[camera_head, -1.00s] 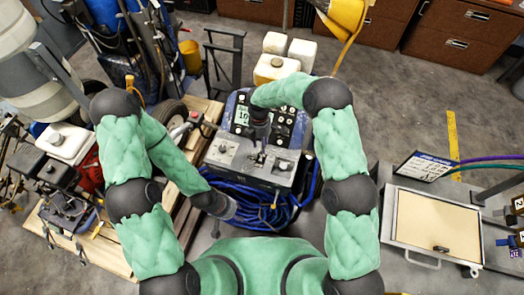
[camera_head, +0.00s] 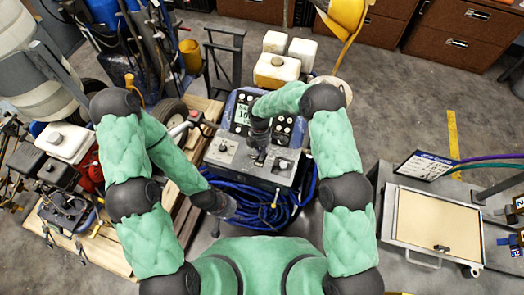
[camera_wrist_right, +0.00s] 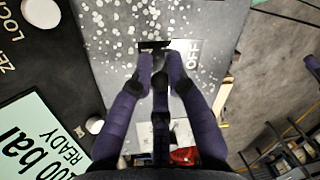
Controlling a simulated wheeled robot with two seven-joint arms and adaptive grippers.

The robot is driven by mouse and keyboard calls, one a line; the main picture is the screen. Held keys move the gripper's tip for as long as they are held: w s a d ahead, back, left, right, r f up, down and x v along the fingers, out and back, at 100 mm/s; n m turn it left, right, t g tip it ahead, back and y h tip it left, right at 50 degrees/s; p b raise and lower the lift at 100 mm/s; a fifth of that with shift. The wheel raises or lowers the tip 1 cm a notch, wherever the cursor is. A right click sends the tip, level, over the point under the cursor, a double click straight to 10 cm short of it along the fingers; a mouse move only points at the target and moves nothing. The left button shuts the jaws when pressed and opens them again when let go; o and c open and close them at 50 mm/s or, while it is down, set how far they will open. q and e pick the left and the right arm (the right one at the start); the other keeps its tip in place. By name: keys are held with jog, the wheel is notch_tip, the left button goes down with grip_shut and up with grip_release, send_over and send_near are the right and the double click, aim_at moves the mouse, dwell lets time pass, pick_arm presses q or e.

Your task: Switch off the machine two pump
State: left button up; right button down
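The blue machine (camera_head: 235,98) with a grey control panel (camera_head: 226,153) stands in the middle of the head view. Its lit display (camera_head: 242,116) also shows in the wrist view (camera_wrist_right: 40,140), reading "100 bar READY". My right gripper (camera_head: 260,160) is over the grey panel. In the wrist view its purple fingertips (camera_wrist_right: 160,56) come close together at a black switch part (camera_wrist_right: 154,44), beside a white OFF label (camera_wrist_right: 188,60). Whether they grip it is unclear. My left gripper (camera_head: 224,207) hangs at the machine's lower left, apart from the panel; its fingers are too small to read.
A coiled blue hose (camera_head: 265,205) lies in front of the machine. A wooden pallet (camera_head: 190,220) is at its left. A tray-topped cart (camera_head: 435,225) stands at the right. Brown drawers (camera_head: 450,35) line the back. Grey floor is open at the right.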

jog(key=shift+s+a+t+h+b, duration=0.1)
jog(key=shift+s+t+h+b, duration=0.2)
jog(key=shift+t+b, duration=0.7)
jog(key=t+b, duration=0.2)
jog(key=b, duration=0.5)
jog(key=s+t+h+b, duration=0.1)
jog(key=t+b, duration=0.1)
jog(key=b, duration=0.5)
jog(key=s+t+h+b, duration=0.1)
jog(key=t+b, duration=0.2)
jog(key=b, duration=0.4)
jog(key=shift+s+a+f+m+b, duration=0.1)
jog(key=shift+s+a+m+b, duration=0.2)
jog(key=shift+a+b, duration=0.1)
jog(key=shift+s+t+h+b, duration=0.1)
jog(key=shift+t+h+b, duration=0.25)
jog(key=shift+b, duration=0.7)
jog(key=c, duration=1.2)
grip_release()
jog(key=v, duration=1.2)
